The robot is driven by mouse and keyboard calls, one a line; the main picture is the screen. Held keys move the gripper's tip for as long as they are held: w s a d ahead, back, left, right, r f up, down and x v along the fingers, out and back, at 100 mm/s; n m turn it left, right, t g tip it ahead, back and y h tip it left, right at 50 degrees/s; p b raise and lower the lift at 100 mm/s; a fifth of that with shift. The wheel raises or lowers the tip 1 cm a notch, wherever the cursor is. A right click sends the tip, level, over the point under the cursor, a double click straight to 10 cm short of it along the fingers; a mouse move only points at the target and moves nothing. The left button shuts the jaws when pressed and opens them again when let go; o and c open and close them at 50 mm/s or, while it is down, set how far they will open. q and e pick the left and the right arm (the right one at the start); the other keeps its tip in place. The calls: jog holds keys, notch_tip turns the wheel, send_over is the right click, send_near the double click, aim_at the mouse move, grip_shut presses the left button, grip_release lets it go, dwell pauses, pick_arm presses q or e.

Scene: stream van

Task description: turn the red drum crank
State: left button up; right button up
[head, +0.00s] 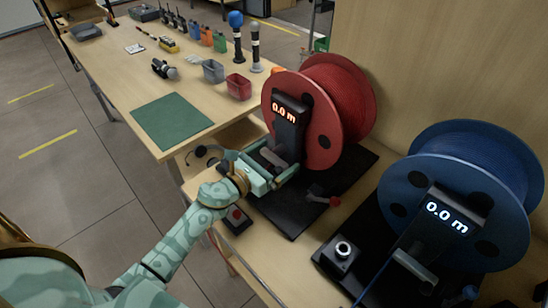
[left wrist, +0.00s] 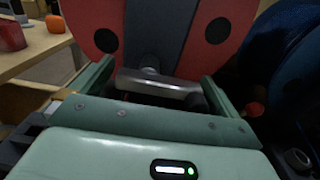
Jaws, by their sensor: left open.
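The red drum (head: 313,120) stands on a black base on the bench, its display reading 0.0 m. Below the display a grey bar (head: 272,158) sticks out; it also shows in the left wrist view (left wrist: 155,87). A short lever with a red knob (head: 334,201) stands on the base to the right. I cannot tell for sure which of these is the crank. My left gripper (head: 275,172) is open in front of the drum. In the left wrist view its fingers lie on either side of the grey bar, with gaps. My right gripper is out of view.
A blue drum (head: 460,195) with its own display stands to the right. A box with a red button (head: 238,215) lies below my left wrist. A table (head: 120,75) behind holds a green mat (head: 171,121), a red bin (head: 238,87) and several tools. Floor is clear at left.

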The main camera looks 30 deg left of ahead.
pick_arm(q)
jog(key=c, duration=0.8)
jog(key=shift+c, duration=0.2)
jog(key=shift+r+n, duration=0.1)
jog(key=shift+n, duration=0.2)
jog(key=n, duration=0.1)
jog(key=n+p, duration=0.1)
jog(key=n, duration=0.1)
jog(key=shift+r+n, duration=0.25)
jog(key=shift+n, duration=0.05)
jog(key=n, duration=0.1)
jog(key=n+p, duration=0.1)
jog(key=n, duration=0.2)
jog(key=shift+a+r+p, duration=0.2)
jog(key=shift+r+p, duration=0.05)
jog(key=shift+p, duration=0.15)
jog(key=n, duration=0.1)
jog(key=n+p, duration=0.1)
jog(key=n, duration=0.3)
jog(key=shift+w+a+r, duration=0.15)
jog(key=shift+a, duration=0.1)
jog(key=shift+a+n+p, duration=0.15)
jog(key=shift+n+p, duration=0.35)
jog(key=shift+n, duration=0.6)
jog(key=shift+a+n+p, duration=0.1)
jog(key=shift+n+p, duration=0.35)
jog(key=shift+n, duration=0.65)
